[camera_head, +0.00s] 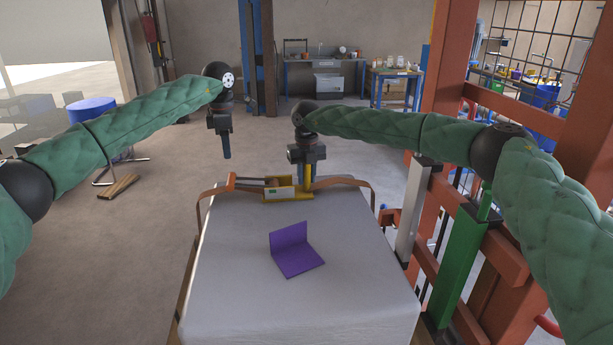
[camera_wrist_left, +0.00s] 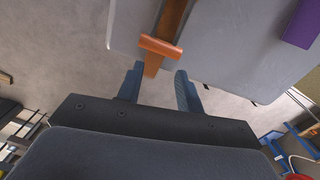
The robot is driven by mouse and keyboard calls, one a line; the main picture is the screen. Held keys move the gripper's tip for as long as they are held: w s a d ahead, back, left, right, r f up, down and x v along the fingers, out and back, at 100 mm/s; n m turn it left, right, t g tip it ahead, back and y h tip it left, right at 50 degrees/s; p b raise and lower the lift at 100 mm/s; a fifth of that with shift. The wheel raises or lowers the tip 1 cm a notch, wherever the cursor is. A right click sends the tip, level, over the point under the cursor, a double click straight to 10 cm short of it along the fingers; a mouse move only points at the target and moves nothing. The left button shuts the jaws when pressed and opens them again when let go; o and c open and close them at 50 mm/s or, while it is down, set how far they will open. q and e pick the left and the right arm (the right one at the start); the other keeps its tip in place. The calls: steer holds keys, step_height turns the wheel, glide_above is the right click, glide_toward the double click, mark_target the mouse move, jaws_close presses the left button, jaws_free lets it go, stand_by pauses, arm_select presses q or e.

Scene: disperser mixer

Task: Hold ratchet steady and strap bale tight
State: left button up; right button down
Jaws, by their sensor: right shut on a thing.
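The ratchet (camera_head: 277,194), with a yellow body and an orange handle end (camera_head: 231,182), lies on the far part of the pale wrapped bale (camera_head: 230,285). A brown strap (camera_head: 357,182) runs from both sides of it over the bale's edges. My right gripper (camera_head: 306,180) points down and is shut on the ratchet's yellow body; its fingertips are partly hidden. My left gripper (camera_head: 227,156) hangs empty above and behind the orange handle. In the left wrist view its fingers (camera_wrist_left: 160,76) are apart, with the orange handle (camera_wrist_left: 160,47) just beyond them.
A purple L-shaped bracket (camera_head: 295,252) stands on the bale. A red frame (camera_head: 450,70) with a green post (camera_head: 462,255) rises close on the right. Open floor lies left; a blue-topped stool (camera_head: 92,105) and workbenches (camera_head: 325,75) are farther back.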

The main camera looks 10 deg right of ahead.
steer(key=c, duration=1.9)
jaws_free()
steer(key=shift+c, duration=1.1)
